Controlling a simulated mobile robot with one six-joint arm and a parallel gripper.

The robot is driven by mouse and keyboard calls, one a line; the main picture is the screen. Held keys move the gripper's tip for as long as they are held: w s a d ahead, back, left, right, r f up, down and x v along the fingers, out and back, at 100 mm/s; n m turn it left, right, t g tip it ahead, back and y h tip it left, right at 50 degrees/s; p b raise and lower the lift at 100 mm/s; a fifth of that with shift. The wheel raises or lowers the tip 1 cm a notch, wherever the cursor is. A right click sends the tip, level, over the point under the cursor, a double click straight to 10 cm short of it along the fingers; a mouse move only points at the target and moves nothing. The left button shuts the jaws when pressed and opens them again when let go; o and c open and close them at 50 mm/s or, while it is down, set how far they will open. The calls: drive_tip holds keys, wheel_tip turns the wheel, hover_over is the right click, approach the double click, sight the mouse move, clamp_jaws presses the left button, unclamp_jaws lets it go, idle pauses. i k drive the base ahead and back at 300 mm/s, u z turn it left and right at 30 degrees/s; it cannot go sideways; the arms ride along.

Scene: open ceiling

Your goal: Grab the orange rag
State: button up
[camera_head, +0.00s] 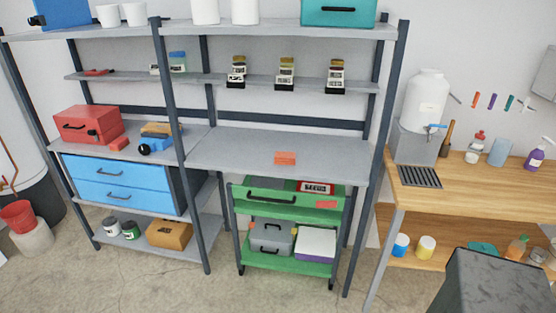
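A small folded orange item, likely the orange rag (285,158), lies on the grey middle shelf (225,150) of the metal rack. It sits near the front edge, right of the centre post, with bare shelf around it. A smaller flat orange item (326,204) lies on the green cart below; I cannot tell what it is. A red-orange item (119,143) lies beside the red toolbox (88,125) on the left shelf. My gripper is not in view.
The green cart (290,267) stands under the shelf. Dark rack posts (174,130) flank the shelf. A wooden bench (490,195) with a water jug (426,95) is on the right. A dark grey box (497,285) is at bottom right. The floor (180,290) in front is clear.

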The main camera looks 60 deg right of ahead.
sight(280, 158)
drive_tip(key=i, duration=2.2)
drive_tip(key=z, duration=4.85)
drive_tip(key=i, duration=0.1)
drive_tip(key=u, duration=2.85)
drive_tip(key=i, duration=0.2)
drive_tip(key=u, duration=0.15)
